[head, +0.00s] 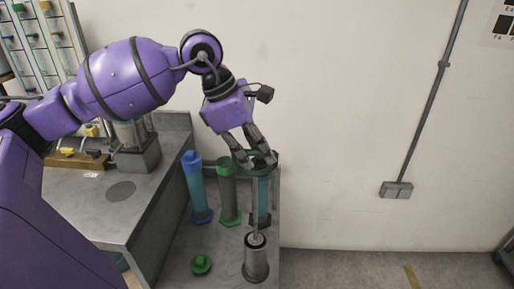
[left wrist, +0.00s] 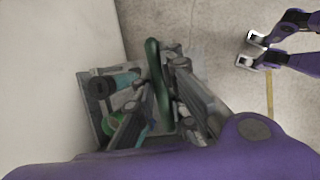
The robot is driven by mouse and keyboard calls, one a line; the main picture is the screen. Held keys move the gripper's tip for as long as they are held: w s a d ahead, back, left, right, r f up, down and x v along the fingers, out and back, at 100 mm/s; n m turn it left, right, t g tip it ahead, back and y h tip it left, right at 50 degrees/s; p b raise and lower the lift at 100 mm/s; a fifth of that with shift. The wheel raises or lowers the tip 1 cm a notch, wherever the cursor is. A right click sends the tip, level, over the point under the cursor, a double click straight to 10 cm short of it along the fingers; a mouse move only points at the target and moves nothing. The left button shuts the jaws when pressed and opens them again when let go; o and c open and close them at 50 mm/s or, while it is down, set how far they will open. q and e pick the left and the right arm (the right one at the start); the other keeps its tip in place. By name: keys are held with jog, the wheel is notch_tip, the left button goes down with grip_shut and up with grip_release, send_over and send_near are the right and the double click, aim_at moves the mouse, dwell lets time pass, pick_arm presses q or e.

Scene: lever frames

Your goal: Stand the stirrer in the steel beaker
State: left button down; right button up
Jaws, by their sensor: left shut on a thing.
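My left gripper (head: 258,160) is shut on the dark green handle of the stirrer (head: 271,157). The handle also shows as a long bar between the fingers in the left wrist view (left wrist: 158,80). The stirrer's thin pale rod hangs down toward the steel beaker (head: 257,265), which stands upright on the grey surface near the front. The rod's lower end meets the beaker's dark mouth in the head view; I cannot tell how deep it sits. My right gripper (left wrist: 251,50) shows only in the left wrist view, open and empty, away from the beaker.
Behind the beaker stand a blue cylinder (head: 195,185), a green cylinder (head: 228,190) and a teal cylinder (head: 263,198), close to the left gripper. A green stopper-like piece (head: 201,264) lies left of the beaker. A higher grey bench (head: 100,215) is at left.

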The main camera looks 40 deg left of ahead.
aim_at(256, 172)
pick_arm(q)
jog(key=shift+f+b, duration=1.05)
jog(key=shift+f, duration=1.7)
pick_arm(e)
jog(key=shift+s+f+g, duration=0.15)
jog(key=shift+s+f, duration=0.35)
jog(key=shift+f, duration=0.25)
jog(key=shift+s+f+g, duration=0.15)
jog(key=shift+s+f, duration=0.3)
jog(key=shift+f, duration=0.3)
pick_arm(q)
jog(key=shift+f, duration=0.1)
jog(key=shift+f+b, duration=0.55)
jog(key=shift+f, duration=0.6)
jog(key=shift+f+b, duration=1.2)
jog(key=shift+f, duration=1.3)
pick_arm(e)
jog(key=shift+g, duration=0.3)
jog(key=shift+s+f, duration=0.4)
jog(key=shift+f, duration=0.3)
jog(key=shift+s+f, duration=0.4)
jog(key=shift+f, duration=0.25)
jog(key=shift+s+f, duration=0.4)
jog(key=shift+f, duration=0.3)
pick_arm(q)
jog(key=shift+f, duration=0.1)
